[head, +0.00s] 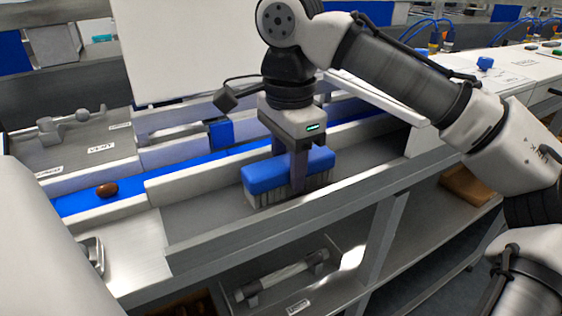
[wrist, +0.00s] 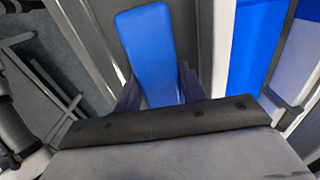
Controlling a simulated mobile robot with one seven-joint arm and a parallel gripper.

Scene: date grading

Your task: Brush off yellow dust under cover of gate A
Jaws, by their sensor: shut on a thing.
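My gripper (head: 299,165) is shut on a brush with a blue back (head: 266,177) and pale grey bristles. The brush stands bristles down in or just above a grey trough beside the blue belt; I cannot tell whether the bristles touch the trough floor. In the wrist view the blue brush back (wrist: 147,50) runs between my two fingers. No yellow dust can be made out in either view. I cannot tell which part is gate A; a blue block (head: 221,133) stands at the belt's far side.
A brown date (head: 107,190) lies on the blue belt (head: 80,203) at the left. A large white panel (head: 185,50) stands behind. A metal tool lies on the left tray (head: 70,122). A lower shelf holds a grey cylindrical tool (head: 285,278). The trough's front rail (head: 225,240) is close to the brush.

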